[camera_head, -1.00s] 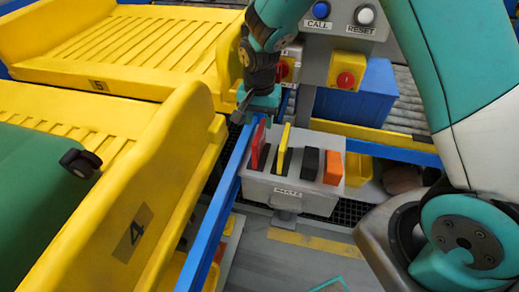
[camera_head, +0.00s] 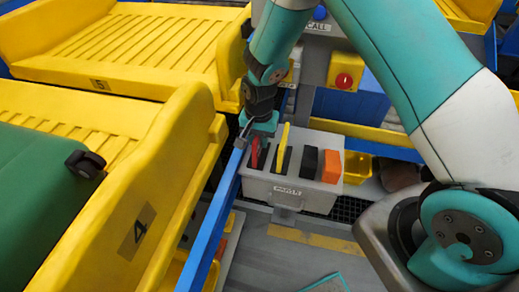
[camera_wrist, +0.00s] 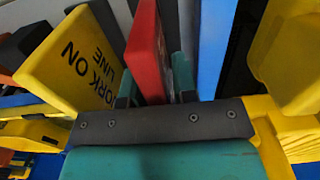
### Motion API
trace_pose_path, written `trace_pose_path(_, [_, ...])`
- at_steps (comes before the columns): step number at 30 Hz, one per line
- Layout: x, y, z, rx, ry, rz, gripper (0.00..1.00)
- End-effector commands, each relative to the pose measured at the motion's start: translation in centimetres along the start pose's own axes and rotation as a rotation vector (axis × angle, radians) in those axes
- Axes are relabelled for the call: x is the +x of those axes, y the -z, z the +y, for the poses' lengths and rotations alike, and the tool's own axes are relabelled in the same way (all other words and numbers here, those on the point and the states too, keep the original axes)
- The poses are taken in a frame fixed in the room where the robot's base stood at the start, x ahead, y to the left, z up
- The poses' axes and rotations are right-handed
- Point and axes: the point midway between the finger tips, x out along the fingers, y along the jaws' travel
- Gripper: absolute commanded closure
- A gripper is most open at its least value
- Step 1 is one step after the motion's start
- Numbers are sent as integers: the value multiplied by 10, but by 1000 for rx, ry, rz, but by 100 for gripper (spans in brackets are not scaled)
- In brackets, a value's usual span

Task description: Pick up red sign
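The red sign (camera_head: 255,155) stands upright in the leftmost slot of a grey holder box (camera_head: 268,190). In the wrist view the red sign (camera_wrist: 147,52) rises between my two fingers. My gripper (camera_head: 260,137) points down at the top of the sign, and its fingertips are partly hidden in the head view. In the wrist view my gripper (camera_wrist: 157,88) is open, with one finger on each side of the sign and a small gap showing. The sign's lower part is hidden in the slot.
A yellow sign (camera_head: 282,148) stands close to the right of the red one, then a black block (camera_head: 309,163) and an orange block (camera_head: 331,167). A blue rail (camera_head: 226,190) runs along the left. Yellow trays (camera_head: 165,190) lie beyond it. A control post with a red button (camera_head: 344,81) stands behind.

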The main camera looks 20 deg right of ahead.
Motion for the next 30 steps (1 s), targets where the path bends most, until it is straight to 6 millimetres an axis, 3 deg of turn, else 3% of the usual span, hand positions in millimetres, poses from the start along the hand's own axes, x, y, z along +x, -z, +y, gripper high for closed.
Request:
trace_pose_path(1, [0,0,0,0,0,0,85])
trace_pose_path(3, [0,0,0,0,0,0,100])
trace_pose_path(20, [-7,-2,4,0,1,1,100])
trace_pose_path(30, [-88,-1,3,0,5,4,100])
